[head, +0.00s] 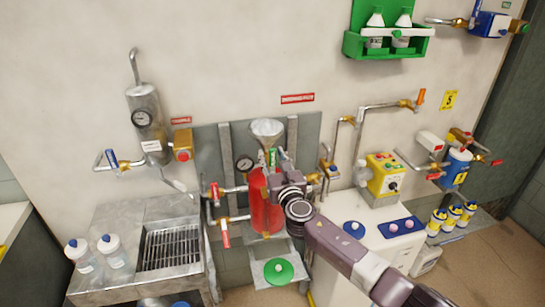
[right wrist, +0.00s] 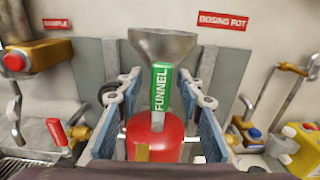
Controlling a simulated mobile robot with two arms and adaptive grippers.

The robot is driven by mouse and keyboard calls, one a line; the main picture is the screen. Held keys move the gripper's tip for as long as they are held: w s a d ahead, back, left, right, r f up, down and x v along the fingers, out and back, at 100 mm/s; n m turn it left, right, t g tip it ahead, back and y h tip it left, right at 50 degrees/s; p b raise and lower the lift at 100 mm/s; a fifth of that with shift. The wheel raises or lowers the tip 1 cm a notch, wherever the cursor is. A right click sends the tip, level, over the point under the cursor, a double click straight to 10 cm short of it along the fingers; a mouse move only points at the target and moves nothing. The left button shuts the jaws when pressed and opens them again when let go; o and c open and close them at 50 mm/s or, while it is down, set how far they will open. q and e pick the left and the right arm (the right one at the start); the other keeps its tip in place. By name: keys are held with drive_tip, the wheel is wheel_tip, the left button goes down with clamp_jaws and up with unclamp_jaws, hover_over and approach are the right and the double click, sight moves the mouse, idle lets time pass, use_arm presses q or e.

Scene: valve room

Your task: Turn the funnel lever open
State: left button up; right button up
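The funnel lever, a green handle lettered FUNNEL, stands upright just below the metal funnel in the right wrist view (right wrist: 161,88). In the head view a small part of the lever (head: 272,157) shows above my gripper. The steel funnel (right wrist: 163,45) sits over the red dosing pot (right wrist: 155,138). My right gripper (right wrist: 162,95) is open, with one finger on each side of the lever and a visible gap to both. In the head view the right gripper (head: 276,172) is in front of the red pot and partly hides it. My left gripper is not in view.
Red-handled valves (head: 214,194) and a pressure gauge (head: 244,165) are left of the pot. A yellow control box (head: 384,174) stands to the right. A sink with a grate (head: 170,249) is at left. A green lid (head: 278,271) lies below the pot.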

drive_tip(key=v, duration=1.2)
idle(0.5)
